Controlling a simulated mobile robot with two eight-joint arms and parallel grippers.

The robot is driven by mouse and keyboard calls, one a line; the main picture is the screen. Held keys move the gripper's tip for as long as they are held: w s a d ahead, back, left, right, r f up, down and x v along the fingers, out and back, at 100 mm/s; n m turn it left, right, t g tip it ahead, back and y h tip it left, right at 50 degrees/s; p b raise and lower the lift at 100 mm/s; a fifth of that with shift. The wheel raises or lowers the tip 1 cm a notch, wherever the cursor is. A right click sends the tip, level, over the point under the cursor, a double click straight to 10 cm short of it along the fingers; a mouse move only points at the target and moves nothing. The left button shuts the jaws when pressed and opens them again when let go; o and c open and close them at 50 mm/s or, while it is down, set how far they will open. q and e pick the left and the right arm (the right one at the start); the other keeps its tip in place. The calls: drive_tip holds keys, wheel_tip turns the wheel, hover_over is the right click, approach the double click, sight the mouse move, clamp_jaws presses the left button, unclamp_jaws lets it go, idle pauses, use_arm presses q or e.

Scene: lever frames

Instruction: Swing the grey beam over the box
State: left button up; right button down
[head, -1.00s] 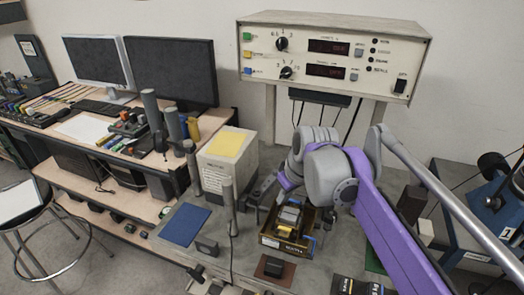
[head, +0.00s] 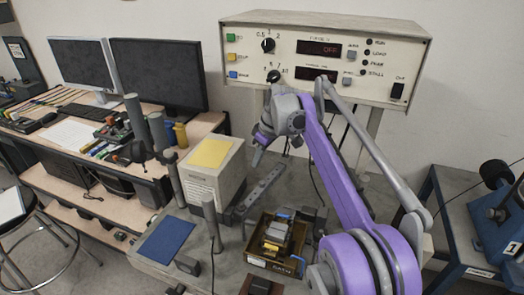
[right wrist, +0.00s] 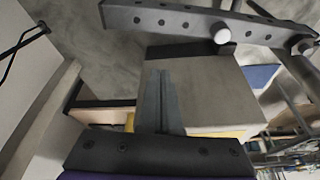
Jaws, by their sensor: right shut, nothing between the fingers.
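The grey beam (head: 260,190) lies slanted beside the beige box (head: 201,190) with the yellow top, to its right in the head view. In the right wrist view the beam (right wrist: 175,20) shows holes and a pale round knob, crossing beyond the fingers. An open brown box (head: 262,264) holding stacked blocks stands nearer, in front of the beam; I cannot tell which box the task names. My right gripper (head: 257,158) is above the beam's far end, apart from it, shut and empty. Its fingers (right wrist: 161,72) show closed together in front of the beige box. My left gripper is out of view.
A instrument panel (head: 310,55) stands behind my right arm. A upright grey post (head: 212,222) stands near the beam's near end. A blue mat (head: 165,238) lies at the left. A desk with monitors (head: 158,75) is farther left. A blue stand (head: 470,215) is at the right.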

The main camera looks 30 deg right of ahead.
sight(271, 174)
drive_tip(key=s, duration=0.1)
drive_tip(key=s+d+f, duration=0.1)
drive_tip(key=f, duration=0.1)
drive_tip(key=shift+s+d+f, duration=0.15)
drive_tip(key=shift+s+d, duration=0.1)
drive_tip(key=shift+s, duration=0.15)
drive_tip(key=shift+s+d+m, duration=0.3)
drive_tip(key=shift+s+m, duration=0.05)
drive_tip(key=shift+s, duration=0.15)
drive_tip(key=shift+s+d+m, duration=0.25)
drive_tip(key=shift+s+m, duration=0.1)
drive_tip(key=shift+s, duration=0.1)
drive_tip(key=s+a+m+h, duration=0.1)
drive_tip(key=s+m+h, duration=0.1)
drive_tip(key=s+m, duration=0.4)
drive_tip(key=s+a+m+h+p, duration=0.1)
drive_tip(key=s+m, duration=0.5)
drive_tip(key=s, duration=0.6)
drive_tip(key=shift+a+m+g+h, duration=0.3)
drive_tip(key=shift+m+h, duration=0.1)
drive_tip(key=shift+h, duration=0.3)
